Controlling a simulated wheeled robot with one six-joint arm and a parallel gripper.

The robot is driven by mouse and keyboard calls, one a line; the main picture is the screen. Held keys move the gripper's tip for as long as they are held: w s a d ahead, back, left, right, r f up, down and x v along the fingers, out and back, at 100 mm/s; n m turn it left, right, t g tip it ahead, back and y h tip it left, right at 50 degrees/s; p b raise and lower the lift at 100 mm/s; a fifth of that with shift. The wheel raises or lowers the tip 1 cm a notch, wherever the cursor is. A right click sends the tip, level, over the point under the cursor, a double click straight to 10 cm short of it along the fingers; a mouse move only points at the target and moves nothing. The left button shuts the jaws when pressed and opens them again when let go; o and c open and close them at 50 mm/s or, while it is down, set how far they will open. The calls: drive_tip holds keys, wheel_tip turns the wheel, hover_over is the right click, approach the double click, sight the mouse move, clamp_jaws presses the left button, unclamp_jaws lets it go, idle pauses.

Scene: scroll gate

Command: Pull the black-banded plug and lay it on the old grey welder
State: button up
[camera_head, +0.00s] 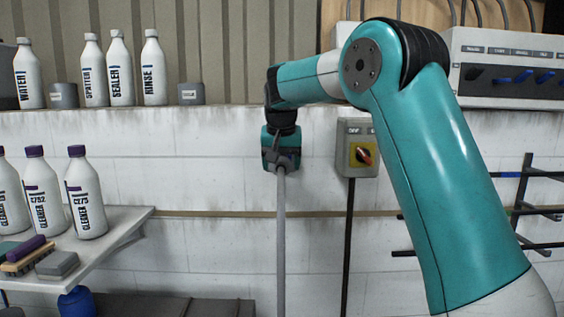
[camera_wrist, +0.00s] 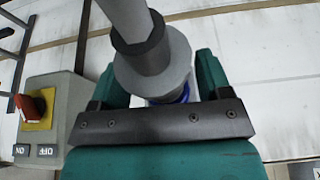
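My gripper (camera_head: 282,160) is in front of the white wall, left of the switch box. In the wrist view, a grey plug (camera_wrist: 152,80) with a black band (camera_wrist: 142,38) sits between the teal fingers, which close on its sides. In the head view, the plug is small and a grey cable (camera_head: 281,235) hangs straight down from the gripper. A bit of blue shows behind the plug in the wrist view; I cannot tell what it is. I cannot clearly identify the old grey welder.
A grey switch box (camera_head: 357,148) with a red-and-yellow rotary switch is close right of the gripper. A socket panel (camera_head: 510,60) is at the upper right, above a dark rack (camera_head: 520,200). White bottles (camera_head: 92,70) line the ledge. A shelf (camera_head: 125,222) juts out at left above a dark surface (camera_head: 160,306).

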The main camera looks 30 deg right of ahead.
sight(281, 163)
clamp_jaws()
drive_tip(key=shift+s+a, duration=0.15)
idle(0.8)
drive_tip(key=shift+s+a+b, duration=0.65)
drive_tip(key=shift+s, duration=0.25)
drive_tip(key=shift+s+a+b, duration=0.6)
drive_tip(key=shift+s, duration=0.3)
